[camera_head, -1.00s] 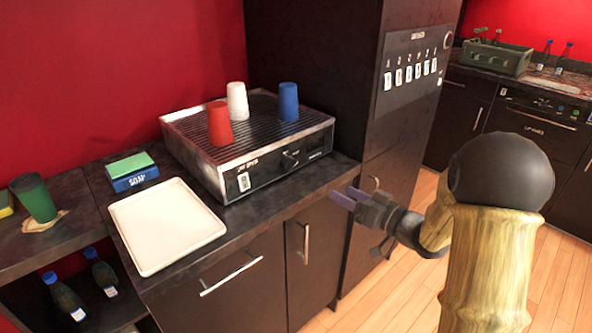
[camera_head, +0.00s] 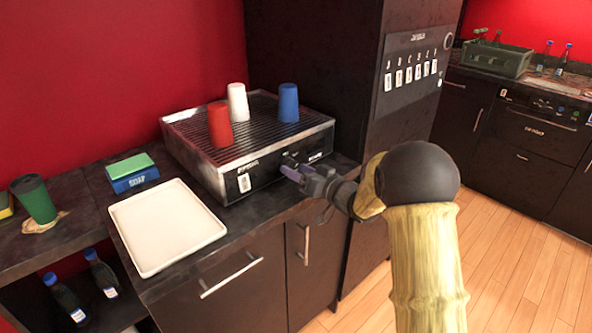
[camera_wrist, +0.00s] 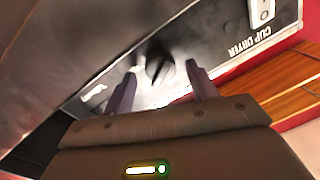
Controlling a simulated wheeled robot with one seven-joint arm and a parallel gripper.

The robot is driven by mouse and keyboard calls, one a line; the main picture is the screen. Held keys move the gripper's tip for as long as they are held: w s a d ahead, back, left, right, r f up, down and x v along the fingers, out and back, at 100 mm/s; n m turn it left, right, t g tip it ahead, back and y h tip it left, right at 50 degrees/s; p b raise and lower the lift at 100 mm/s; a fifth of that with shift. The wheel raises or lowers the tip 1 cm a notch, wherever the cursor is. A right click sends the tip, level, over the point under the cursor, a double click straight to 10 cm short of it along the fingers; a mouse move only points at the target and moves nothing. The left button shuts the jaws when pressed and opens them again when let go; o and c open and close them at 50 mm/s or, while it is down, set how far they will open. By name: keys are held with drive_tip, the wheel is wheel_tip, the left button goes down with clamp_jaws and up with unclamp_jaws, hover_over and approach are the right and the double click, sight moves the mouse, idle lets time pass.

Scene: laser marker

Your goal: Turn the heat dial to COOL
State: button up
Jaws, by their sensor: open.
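The heat dial (camera_wrist: 158,66) is a dark round knob on the front panel of the cup dryer (camera_head: 204,175). In the wrist view it lies between and just beyond my fingertips, with no clear contact. In the head view my gripper (camera_head: 291,170) covers the dial. My gripper (camera_wrist: 160,80) is open, its two purple fingers on either side of the dial. A label reading CUP DRYER (camera_wrist: 248,42) appears upside down in the wrist view. The dial's COOL marking and its pointer setting cannot be read.
Red (camera_head: 220,125), white (camera_head: 238,102) and blue (camera_head: 288,103) cups stand upside down on the dryer's grill. A tall dark cabinet (camera_head: 350,90) stands close on the right.

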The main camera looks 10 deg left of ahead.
drive_tip(key=shift+w+a, duration=0.3)
drive_tip(key=shift+a, duration=0.15)
drive_tip(key=shift+c, duration=0.2)
drive_tip(key=c, duration=1)
drive_tip(key=shift+o, duration=0.2)
